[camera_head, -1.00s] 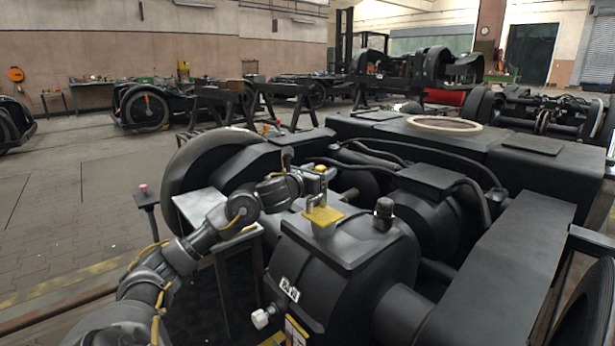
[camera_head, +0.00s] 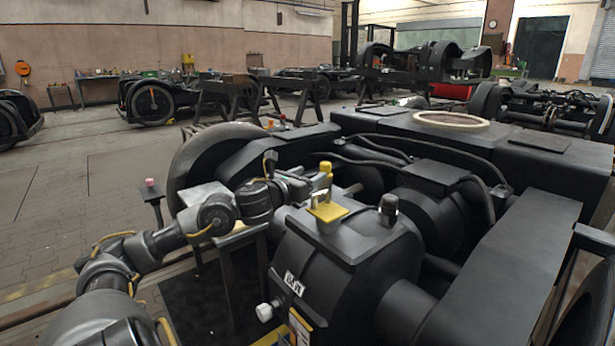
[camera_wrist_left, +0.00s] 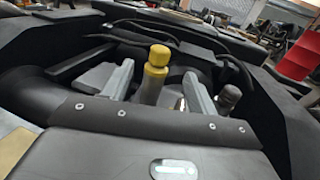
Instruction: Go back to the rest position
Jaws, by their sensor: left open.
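My left arm reaches in from the left over the near end of a dark bogie (camera_head: 450,262). My left gripper (camera_head: 308,184) is open and empty, just left of a yellow-capped part (camera_head: 326,172) in the head view. In the left wrist view the gripper's two grey fingers (camera_wrist_left: 158,85) stand wide apart. The yellow-capped part (camera_wrist_left: 157,75) shows between them in the picture, beyond the fingers; I cannot tell the exact gap. A yellow plate on a grey cup (camera_head: 327,212) sits on the housing top. My right gripper is not in view.
A dark-capped plug (camera_head: 388,205) stands on the housing right of the yellow plate. A large wheel (camera_head: 205,155) rises behind my left arm. A post with a pink knob (camera_head: 150,184) stands left of it. The floor (camera_head: 75,190) at left is open.

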